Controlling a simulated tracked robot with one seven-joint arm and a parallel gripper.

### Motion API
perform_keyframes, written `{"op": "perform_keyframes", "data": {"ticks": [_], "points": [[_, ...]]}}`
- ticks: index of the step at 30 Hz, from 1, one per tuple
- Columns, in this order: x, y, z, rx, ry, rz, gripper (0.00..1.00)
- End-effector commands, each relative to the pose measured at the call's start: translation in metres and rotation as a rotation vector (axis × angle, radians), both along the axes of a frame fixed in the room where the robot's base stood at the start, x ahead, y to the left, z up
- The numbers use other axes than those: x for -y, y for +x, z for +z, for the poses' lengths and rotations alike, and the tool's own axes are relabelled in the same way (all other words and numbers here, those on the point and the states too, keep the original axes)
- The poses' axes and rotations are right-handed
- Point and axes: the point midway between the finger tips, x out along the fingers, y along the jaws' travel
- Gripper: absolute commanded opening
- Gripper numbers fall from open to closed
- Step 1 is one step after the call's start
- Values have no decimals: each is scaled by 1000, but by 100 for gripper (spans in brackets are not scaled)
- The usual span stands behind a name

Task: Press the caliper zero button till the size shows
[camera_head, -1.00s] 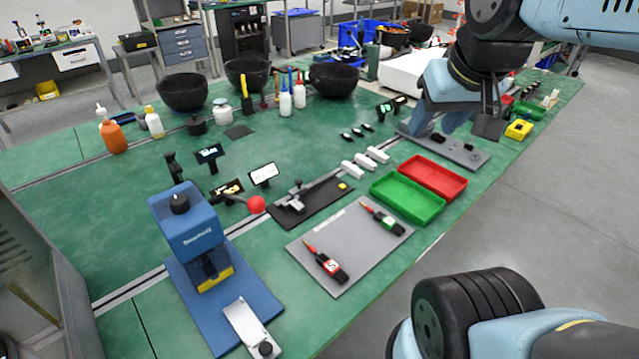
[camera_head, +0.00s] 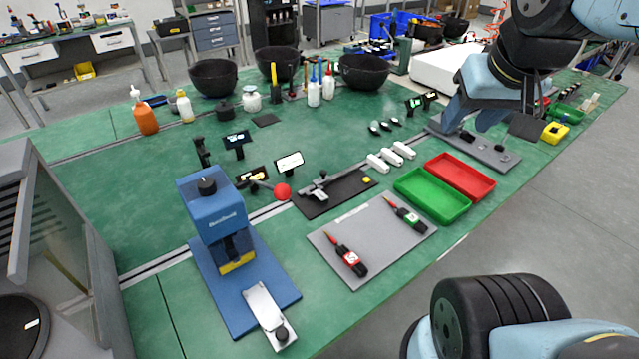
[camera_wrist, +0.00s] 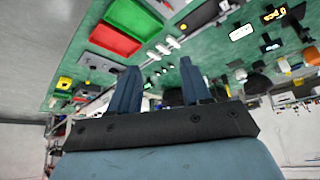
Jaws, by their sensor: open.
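The caliper (camera_head: 318,191) lies on a dark mat (camera_head: 345,196) in the middle of the bench, with a small yellow block or button (camera_head: 367,180) at the mat's right end. The mat also shows near the top of the wrist view (camera_wrist: 207,12). Small stand displays are behind it: a white one (camera_head: 289,161) and a dark one with orange figures (camera_head: 252,175); their text is too small to read. My gripper (camera_head: 466,119) is open and empty, up at the right, well away from the caliper. Its two blue fingers (camera_wrist: 159,65) stand apart in the wrist view.
A red ball (camera_head: 282,191) is at the mat's left end, by the blue press (camera_head: 212,225). Green (camera_head: 432,212) and red (camera_head: 462,190) trays are to the right. White blocks (camera_head: 391,157) stand behind the mat. A grey board (camera_head: 370,250) with two red-tipped tools is in front.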

Motion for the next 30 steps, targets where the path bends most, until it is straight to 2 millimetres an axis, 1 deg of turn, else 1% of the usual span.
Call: {"op": "perform_keyframes", "data": {"ticks": [1, 2, 15, 16, 30], "points": [[0, 0, 0, 0, 0, 0, 47], [0, 0, 0, 0, 0, 0, 44], [0, 0, 0, 0, 0, 0, 2], [0, 0, 0, 0, 0, 0, 0], [0, 0, 0, 0, 0, 0, 0]]}}
